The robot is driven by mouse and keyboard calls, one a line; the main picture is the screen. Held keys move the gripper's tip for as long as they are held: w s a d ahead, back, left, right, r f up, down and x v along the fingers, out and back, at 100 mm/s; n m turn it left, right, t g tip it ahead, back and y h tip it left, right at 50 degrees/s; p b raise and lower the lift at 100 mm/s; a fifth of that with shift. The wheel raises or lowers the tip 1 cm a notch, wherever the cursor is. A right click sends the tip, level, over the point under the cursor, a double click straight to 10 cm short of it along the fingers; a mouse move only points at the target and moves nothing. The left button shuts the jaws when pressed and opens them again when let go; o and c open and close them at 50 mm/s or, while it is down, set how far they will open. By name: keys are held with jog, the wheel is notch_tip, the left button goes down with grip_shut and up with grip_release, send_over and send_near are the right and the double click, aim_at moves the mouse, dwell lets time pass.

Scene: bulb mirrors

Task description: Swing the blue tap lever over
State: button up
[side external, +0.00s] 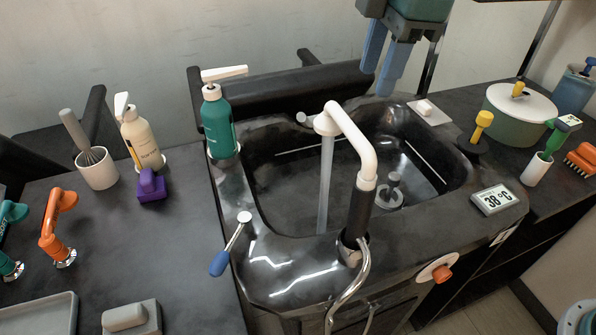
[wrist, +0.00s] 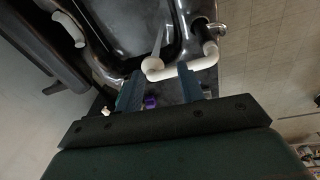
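The tap lever (side external: 231,245) is on the left front rim of the dark sink. It has a thin metal rod with a pale round pivot at its upper end and a blue grip (side external: 219,264) at its lower left end. The white tap spout (side external: 352,134) arches over the basin, and a pale stream (side external: 326,185) runs down from its outlet. My gripper (side external: 378,82) hangs above the back right of the sink, well away from the lever. Its two blue fingers are apart with nothing between them, also in the wrist view (wrist: 158,87). I cannot make out the lever in the wrist view.
A teal pump bottle (side external: 219,124) stands at the sink's left rim. A cream bottle (side external: 142,138), a whisk cup (side external: 97,169) and a purple block (side external: 151,186) are further left. A 38 °C display (side external: 493,199) and a lidded pot (side external: 518,113) are on the right.

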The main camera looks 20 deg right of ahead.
jog(key=a+f+n+g, duration=0.1)
jog(key=a+f+n, duration=0.45)
jog(key=a, duration=0.65)
jog(key=n+h, duration=0.1)
jog(key=n, duration=0.5)
send_near(218, 261)
jog(key=shift+w, duration=0.1)
jog(key=shift+f, duration=0.2)
jog(key=shift+f, duration=3.9)
jog(key=shift+f, duration=0.35)
jog(key=shift+c, duration=0.2)
jog(key=c, duration=0.7)
jog(key=shift+c, duration=0.2)
